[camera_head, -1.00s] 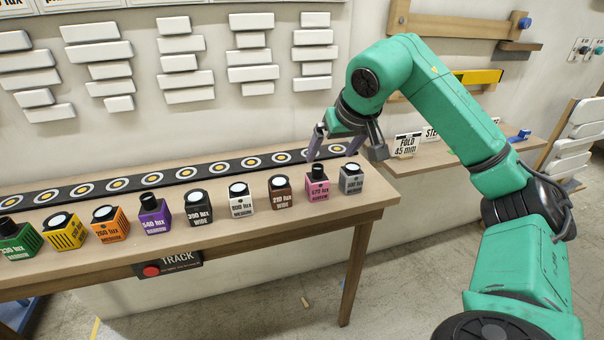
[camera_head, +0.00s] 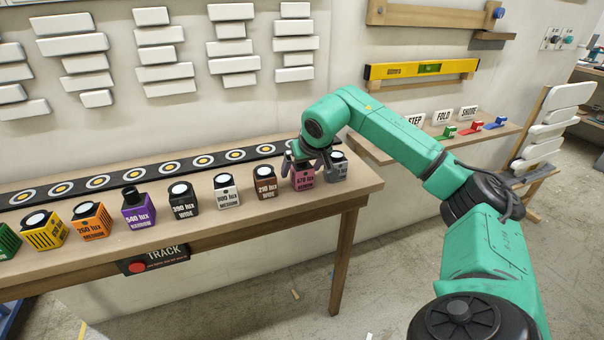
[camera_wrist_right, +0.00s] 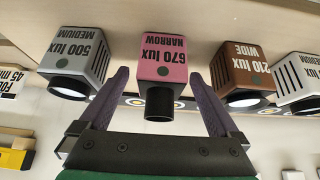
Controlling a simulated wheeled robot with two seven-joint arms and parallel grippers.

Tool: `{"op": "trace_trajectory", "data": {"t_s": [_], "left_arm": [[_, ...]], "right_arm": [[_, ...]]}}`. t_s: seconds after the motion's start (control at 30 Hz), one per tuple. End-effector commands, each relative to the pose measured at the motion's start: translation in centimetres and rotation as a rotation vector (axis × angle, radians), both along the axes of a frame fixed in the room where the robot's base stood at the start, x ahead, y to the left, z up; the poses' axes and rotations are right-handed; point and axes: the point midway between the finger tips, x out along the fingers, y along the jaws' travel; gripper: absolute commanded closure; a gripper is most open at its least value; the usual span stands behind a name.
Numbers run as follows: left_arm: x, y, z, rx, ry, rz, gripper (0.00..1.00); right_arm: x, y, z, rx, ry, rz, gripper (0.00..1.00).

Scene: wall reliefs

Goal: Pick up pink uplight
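The pink uplight (camera_head: 304,181), labelled 670 lux narrow, stands near the right end of the wooden table. In the head view my right gripper (camera_head: 306,167) is at its top and partly covers it. In the right wrist view the pink uplight (camera_wrist_right: 164,56) shows between the two purple fingers of my right gripper (camera_wrist_right: 160,76). These are open, one on each side, with a visible gap to each side of the uplight. My left gripper is not in view.
The grey uplight (camera_head: 338,168) stands close on the right and the brown one (camera_head: 266,184) on the left. Several more uplights line the table (camera_head: 235,222). A black track (camera_head: 150,180) with round targets runs behind them. A yellow level (camera_head: 420,70) hangs on the wall.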

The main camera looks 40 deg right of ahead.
Motion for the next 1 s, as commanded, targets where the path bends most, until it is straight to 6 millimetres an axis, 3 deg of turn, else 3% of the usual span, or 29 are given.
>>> {"op": "trace_trajectory", "data": {"t_s": [0.03, 0.2, 0.27, 0.5, 0.67, 0.77, 1.0], "left_arm": [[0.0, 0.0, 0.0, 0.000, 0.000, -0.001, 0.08], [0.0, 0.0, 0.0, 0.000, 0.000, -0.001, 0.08], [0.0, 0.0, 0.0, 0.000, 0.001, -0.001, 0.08], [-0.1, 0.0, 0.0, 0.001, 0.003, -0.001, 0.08], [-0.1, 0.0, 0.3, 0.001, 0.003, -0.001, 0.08], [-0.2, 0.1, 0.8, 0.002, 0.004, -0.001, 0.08], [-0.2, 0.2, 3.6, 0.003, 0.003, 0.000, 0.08]], "right_arm": [[0.0, 0.0, 0.0, 0.000, 0.000, 0.000, 0.18], [0.0, 0.0, 0.1, 0.000, -0.001, 0.001, 0.83], [0.0, 0.0, 0.1, 0.000, -0.001, 0.001, 1.00], [0.0, 0.0, 0.2, 0.001, -0.002, 0.000, 1.00], [0.1, 0.0, 1.7, 0.001, -0.005, -0.001, 1.00], [0.1, 0.1, 3.9, 0.001, -0.008, 0.001, 1.00], [0.1, 0.1, 13.4, 0.004, -0.010, 0.001, 1.00]]}}
